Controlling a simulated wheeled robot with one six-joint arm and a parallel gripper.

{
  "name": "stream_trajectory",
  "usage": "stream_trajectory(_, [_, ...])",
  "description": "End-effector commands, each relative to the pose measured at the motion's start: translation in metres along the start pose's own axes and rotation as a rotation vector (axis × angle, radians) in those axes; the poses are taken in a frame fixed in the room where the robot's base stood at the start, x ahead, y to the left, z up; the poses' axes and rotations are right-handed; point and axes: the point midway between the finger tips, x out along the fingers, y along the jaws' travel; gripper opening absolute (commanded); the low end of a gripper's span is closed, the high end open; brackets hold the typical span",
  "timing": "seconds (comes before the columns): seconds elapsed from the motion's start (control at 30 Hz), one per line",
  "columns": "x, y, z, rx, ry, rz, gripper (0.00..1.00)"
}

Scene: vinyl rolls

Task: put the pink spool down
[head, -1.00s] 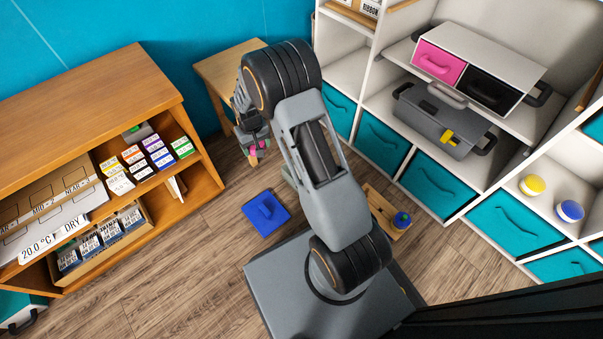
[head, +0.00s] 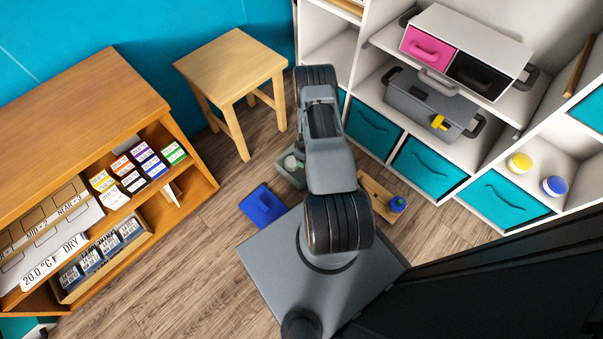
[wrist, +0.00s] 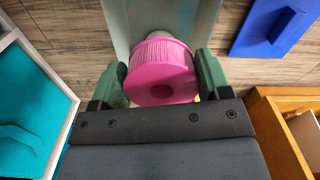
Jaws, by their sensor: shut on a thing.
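The pink spool (wrist: 160,76) is between the two green fingers of my gripper (wrist: 161,84) in the wrist view. My gripper is shut on it. Behind the spool in that view is a grey-green bin (wrist: 199,17), with a pale round thing (wrist: 152,36) partly hidden by the spool. In the head view the bin (head: 291,181) stands on the floor beside my arm, with a pale thing showing in it. My arm hides the pink spool and the gripper's fingers there. I cannot tell the spool's height above the bin.
A blue lidded or handled piece (head: 263,206) lies on the floor next to the bin. A wooden stool (head: 231,63) with a bare top stands behind. A wooden board (head: 373,193) with a blue-green item is to the right. Shelves flank both sides.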

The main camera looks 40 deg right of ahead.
Motion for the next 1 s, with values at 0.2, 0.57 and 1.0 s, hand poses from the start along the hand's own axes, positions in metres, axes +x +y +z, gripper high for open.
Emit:
stream_trajectory(0.2, [0.063, -0.001, 0.001, -0.004, -0.001, -0.002, 0.36])
stream_trajectory(0.57, [0.117, -0.001, 0.000, -0.004, 0.000, -0.001, 0.36])
stream_trajectory(1.0, [0.154, -0.002, 0.001, -0.003, -0.001, -0.002, 0.36])
